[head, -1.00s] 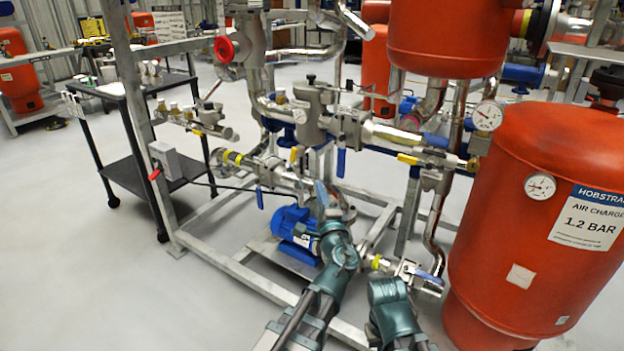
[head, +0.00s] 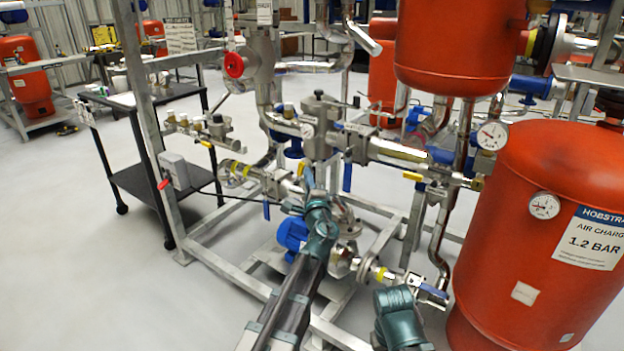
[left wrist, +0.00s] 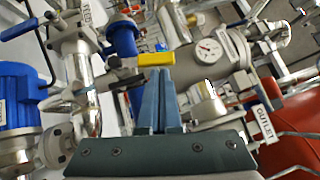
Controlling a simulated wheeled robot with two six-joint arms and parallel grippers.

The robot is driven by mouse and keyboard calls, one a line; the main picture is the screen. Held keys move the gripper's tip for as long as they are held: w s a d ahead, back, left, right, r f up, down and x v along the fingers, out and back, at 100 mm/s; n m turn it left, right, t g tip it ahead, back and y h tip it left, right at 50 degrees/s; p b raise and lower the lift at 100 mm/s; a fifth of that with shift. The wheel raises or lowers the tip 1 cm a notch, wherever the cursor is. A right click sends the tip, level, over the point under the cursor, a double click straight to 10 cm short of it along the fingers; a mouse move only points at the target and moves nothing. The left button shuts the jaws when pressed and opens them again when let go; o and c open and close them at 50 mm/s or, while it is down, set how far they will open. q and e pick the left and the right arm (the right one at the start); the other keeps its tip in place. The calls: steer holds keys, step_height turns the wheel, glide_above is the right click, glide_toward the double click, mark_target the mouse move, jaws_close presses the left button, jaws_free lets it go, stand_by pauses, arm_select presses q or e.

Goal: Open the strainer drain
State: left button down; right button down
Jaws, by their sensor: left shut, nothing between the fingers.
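In the left wrist view a yellow lever (left wrist: 156,59) on a small valve lies just past the tips of my left gripper (left wrist: 163,75). The gripper's blue fingers are together and empty. I cannot tell whether they touch the lever. In the head view the left gripper (head: 308,180) is among the pipework, below the grey cast fitting (head: 318,125) that looks like the strainer. A small yellow piece (head: 301,169) shows close to the fingertips, partly hidden. My right gripper is out of view.
A blue pump (head: 292,233) sits low in the frame. A blue lever (head: 347,176) hangs close to the right. Another yellow-handled valve (head: 414,177) is further right. A red tank (head: 540,250) stands at the right, a black cart (head: 150,180) at the left.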

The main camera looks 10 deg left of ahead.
arm_select(q)
steer(key=p, duration=0.1)
steer(key=a+r+n+g+p, duration=0.1)
steer(key=p, duration=0.1)
steer(key=shift+w+a+r, duration=0.15)
steer(key=shift+w+a, duration=0.05)
steer(key=shift+w, duration=0.05)
stand_by(0.4)
steer(key=shift+d, duration=0.1)
